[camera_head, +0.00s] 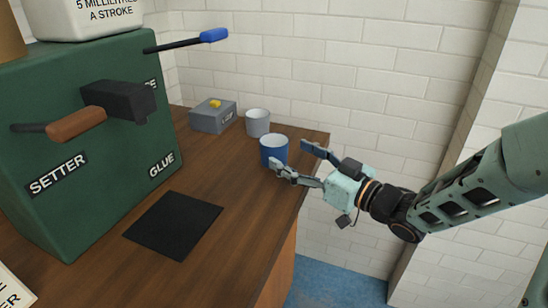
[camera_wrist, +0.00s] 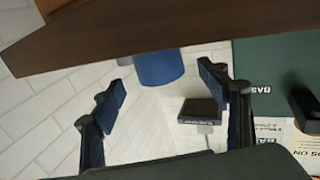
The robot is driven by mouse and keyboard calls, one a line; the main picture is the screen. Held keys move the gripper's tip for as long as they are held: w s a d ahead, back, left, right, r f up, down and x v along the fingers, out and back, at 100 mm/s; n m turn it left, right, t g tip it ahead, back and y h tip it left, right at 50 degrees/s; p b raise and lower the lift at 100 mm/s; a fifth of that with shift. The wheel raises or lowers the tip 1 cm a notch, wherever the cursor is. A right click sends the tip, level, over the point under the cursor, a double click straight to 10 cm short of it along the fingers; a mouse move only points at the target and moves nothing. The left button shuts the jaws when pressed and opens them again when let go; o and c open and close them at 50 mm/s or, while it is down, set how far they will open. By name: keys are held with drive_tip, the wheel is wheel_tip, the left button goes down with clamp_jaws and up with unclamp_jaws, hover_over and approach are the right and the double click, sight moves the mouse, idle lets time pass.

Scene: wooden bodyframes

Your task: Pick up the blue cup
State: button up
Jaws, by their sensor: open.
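The blue cup (camera_head: 272,148) stands upright on the brown wooden counter, near its right edge, with a pale inside. In the wrist view the blue cup (camera_wrist: 158,70) shows between the fingers, partly cut off by a dark brown edge. My gripper (camera_head: 290,155) is open and empty at the cup's right side. One fingertip overlaps the cup's lower right in the head view; I cannot tell whether it touches. In the wrist view the open gripper (camera_wrist: 162,78) has one finger on each side of the cup, with gaps visible.
A light grey cup (camera_head: 257,123) stands just behind the blue one. A grey box (camera_head: 213,117) with a yellow top piece is behind left. A large green machine (camera_head: 95,150) with a lever fills the left. A black mat (camera_head: 174,225) lies in front. White brick walls stand behind.

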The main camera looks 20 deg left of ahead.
sight(265, 141)
drive_tip(key=b+x, duration=0.1)
drive_tip(key=x, duration=0.5)
drive_tip(key=shift+w+a+b, duration=0.2)
drive_tip(key=shift+a+b, duration=0.1)
drive_tip(key=shift+c, duration=0.3)
drive_tip(key=c, duration=1.3)
